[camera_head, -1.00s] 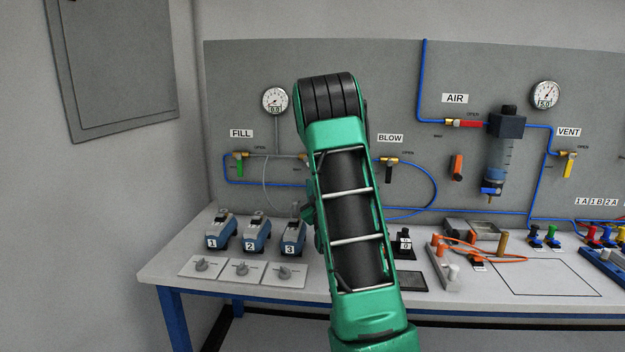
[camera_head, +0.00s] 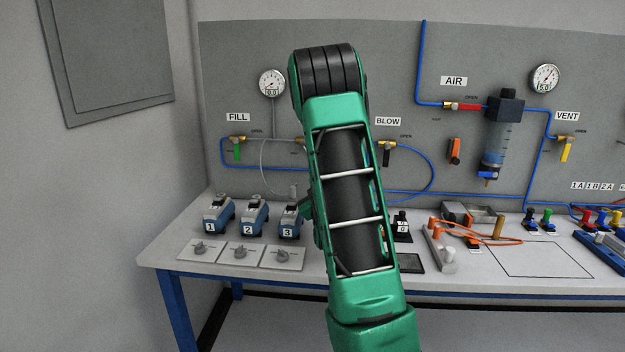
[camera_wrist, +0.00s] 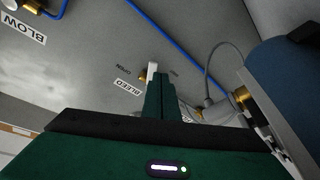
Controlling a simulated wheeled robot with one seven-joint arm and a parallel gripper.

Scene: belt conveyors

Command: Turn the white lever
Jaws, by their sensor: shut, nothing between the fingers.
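The white lever (camera_wrist: 152,69) shows in the wrist view as a small pale piece beside a brass fitting, between the OPEN marking and the BLEED label (camera_wrist: 129,87). My gripper (camera_wrist: 160,76) is shut, its dark green fingers together and empty. Its tips are at the lower end of the lever in the picture and cover part of it. I cannot tell whether they touch it. In the head view my green arm hides the lever, the BLEED label and my gripper.
The grey panel carries a green lever (camera_head: 237,152) under FILL, a black one (camera_head: 387,156) under BLOW, an orange one (camera_head: 454,150) and a yellow one (camera_head: 566,151) under VENT. In the wrist view a blue body (camera_wrist: 291,75) is close at right. The bench (camera_head: 450,286) holds several devices.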

